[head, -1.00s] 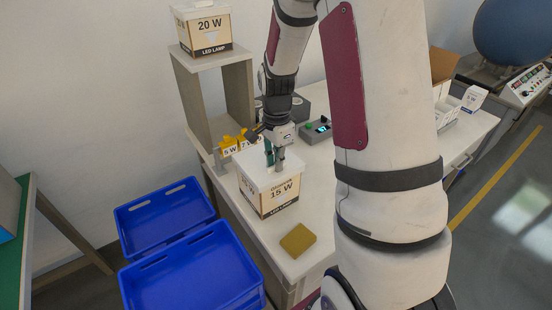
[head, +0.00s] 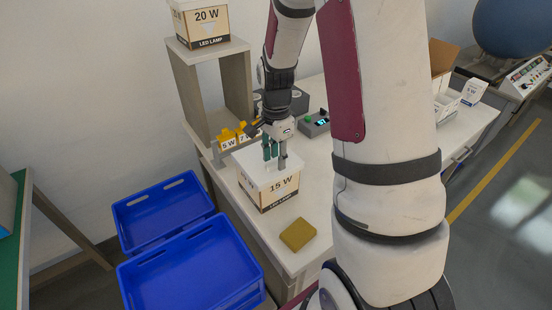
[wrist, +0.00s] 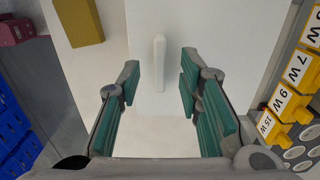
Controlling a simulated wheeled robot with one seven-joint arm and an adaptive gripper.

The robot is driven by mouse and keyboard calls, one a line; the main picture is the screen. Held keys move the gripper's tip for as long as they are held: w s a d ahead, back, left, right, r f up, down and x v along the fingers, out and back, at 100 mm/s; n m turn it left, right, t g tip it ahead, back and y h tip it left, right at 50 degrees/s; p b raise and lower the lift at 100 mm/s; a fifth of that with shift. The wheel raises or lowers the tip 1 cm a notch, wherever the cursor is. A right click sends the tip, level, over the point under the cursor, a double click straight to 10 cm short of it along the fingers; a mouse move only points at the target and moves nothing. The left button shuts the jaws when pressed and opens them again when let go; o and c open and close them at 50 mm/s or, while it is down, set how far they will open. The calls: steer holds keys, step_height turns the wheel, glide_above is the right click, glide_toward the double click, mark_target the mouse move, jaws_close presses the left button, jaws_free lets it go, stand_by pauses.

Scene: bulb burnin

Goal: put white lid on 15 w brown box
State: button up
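The brown 15 W box (head: 273,193) stands upright on the bench in the head view. The white lid (head: 248,168) sits on its top and covers the upper edge of its printed face; it looks level. The lid (wrist: 210,35) fills the middle of the wrist view, with a raised white bar handle (wrist: 159,62). My gripper (head: 275,156) is just above the lid. In the wrist view my gripper (wrist: 159,85) is open, its green-padded fingers spread to either side of the handle with gaps. The fingers partly hide the lid in the head view.
A mustard block (head: 298,234) lies in front of the box. Yellow labelled holders (head: 232,136) are close behind it. A shelf (head: 240,88) carries a lidded 20 W box (head: 203,22). Blue crates (head: 190,265) stand at left below the bench. A control box (head: 315,123) is further back.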

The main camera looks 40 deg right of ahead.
step_height(320, 180, up, 11)
stand_by(0.3)
stand_by(0.9)
